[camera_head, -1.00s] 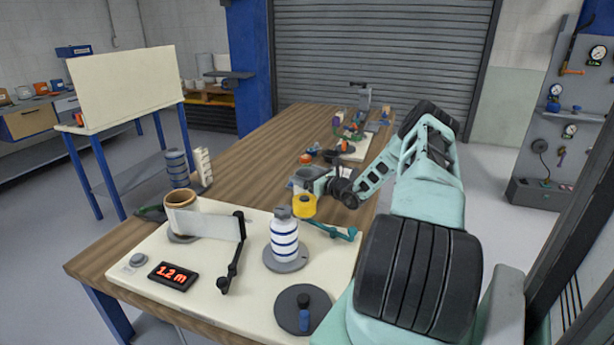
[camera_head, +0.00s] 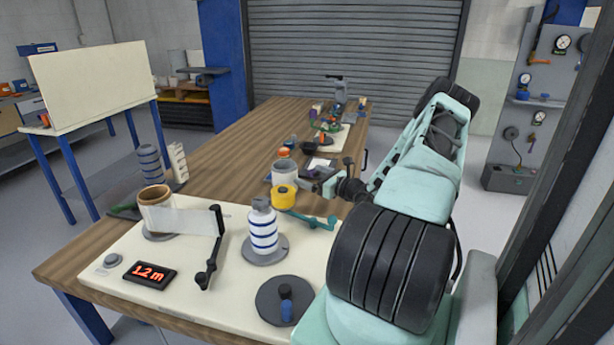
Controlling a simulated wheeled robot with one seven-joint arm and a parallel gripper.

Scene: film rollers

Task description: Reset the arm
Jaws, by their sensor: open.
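My mint-green arm reaches over the right side of the wooden table (camera_head: 225,150). My gripper (camera_head: 318,181) is at the arm's end, low over the table's right half, beside a grey cup (camera_head: 285,172) and a yellow roll (camera_head: 284,194). It is open, and I see nothing held in it. Its fingertips are small and partly mixed with the things behind, so I cannot tell if they touch the cup.
A cream board (camera_head: 110,240) in front carries a film roll (camera_head: 156,205), a striped white roller (camera_head: 263,228), a dark disc (camera_head: 287,300) and a 1.2 m display (camera_head: 150,274). Small tools stand at the far end. The table's left middle is clear.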

